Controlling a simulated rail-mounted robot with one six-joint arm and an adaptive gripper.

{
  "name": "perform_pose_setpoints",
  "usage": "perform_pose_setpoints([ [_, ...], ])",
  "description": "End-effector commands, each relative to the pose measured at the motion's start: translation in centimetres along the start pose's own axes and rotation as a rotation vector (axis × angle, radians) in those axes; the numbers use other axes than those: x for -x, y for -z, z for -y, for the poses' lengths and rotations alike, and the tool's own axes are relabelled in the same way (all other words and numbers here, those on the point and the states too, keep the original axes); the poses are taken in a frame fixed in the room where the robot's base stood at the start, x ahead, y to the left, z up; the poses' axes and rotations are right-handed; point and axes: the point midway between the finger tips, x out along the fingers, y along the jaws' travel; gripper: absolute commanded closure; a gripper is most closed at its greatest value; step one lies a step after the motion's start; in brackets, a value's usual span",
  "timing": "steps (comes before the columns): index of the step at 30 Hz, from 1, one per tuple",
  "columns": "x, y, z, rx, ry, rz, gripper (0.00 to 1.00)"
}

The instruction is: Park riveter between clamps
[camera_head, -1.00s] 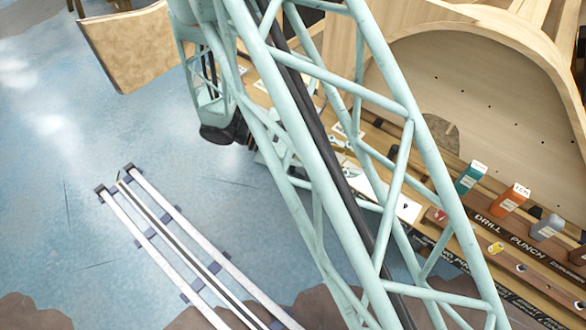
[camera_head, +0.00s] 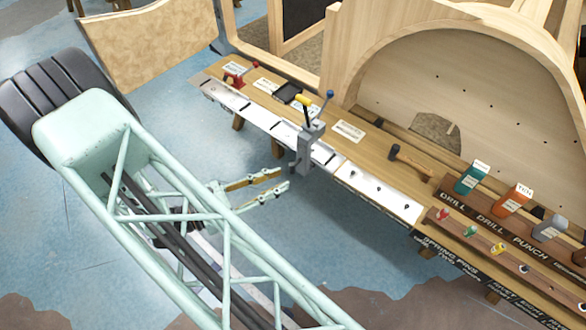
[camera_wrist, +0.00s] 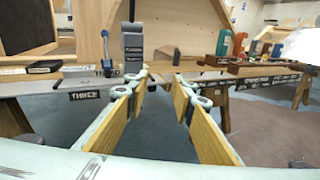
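A grey upright tool (camera_head: 306,150) stands at the front edge of the workbench, with a yellow-ended lever and a blue-ended lever rising beside it. I cannot tell for sure whether it is the riveter or a clamp. In the wrist view a grey labelled post (camera_wrist: 133,48) and a blue-handled lever (camera_wrist: 105,48) stand ahead, left of centre. A small red tool (camera_head: 236,78) lies toward the bench's far left end and may be a clamp. My gripper (camera_head: 284,178) is open and empty, in front of the bench, pointing toward it. Its two fingers also show in the wrist view (camera_wrist: 161,77).
The workbench (camera_head: 350,158) carries white cards, a dark tray (camera_head: 288,93) and a black-headed hammer (camera_head: 410,160). A wooden arched frame (camera_head: 450,100) rises behind. The blue floor before the bench is open.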

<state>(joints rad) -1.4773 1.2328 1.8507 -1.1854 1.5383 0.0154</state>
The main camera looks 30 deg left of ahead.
Motion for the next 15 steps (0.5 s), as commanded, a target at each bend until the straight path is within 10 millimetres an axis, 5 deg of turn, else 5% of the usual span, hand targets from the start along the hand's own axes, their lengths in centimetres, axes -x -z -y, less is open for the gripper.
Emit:
perform_pose_setpoints([
  [7, 4.1, 3.7, -1.2, 0.056, -0.134, 0.036, 0.77],
  [15, 5.5, 4.8, -1.6, 0.075, -0.178, 0.048, 0.77],
])
